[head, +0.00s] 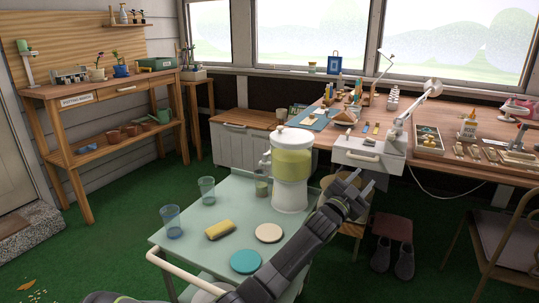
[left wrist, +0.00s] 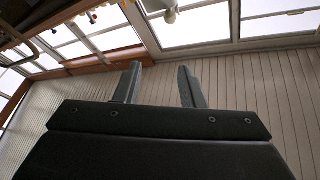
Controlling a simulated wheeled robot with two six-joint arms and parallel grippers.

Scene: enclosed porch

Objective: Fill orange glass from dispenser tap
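The drink dispenser (head: 292,180) stands on the pale green table, with a white lid and base and yellow-green liquid inside. Its tap (head: 265,160) points left. A blue glass (head: 171,221) and a grey-teal glass (head: 207,190) stand upright further left.
The table (head: 195,262) also holds a yellow sponge (head: 220,230), a cream disc (head: 269,233) and a teal disc (head: 245,262). A stool (head: 352,220) stands right of the table. A cluttered workbench (head: 465,174) runs behind; a potting bench (head: 105,94) stands back left.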

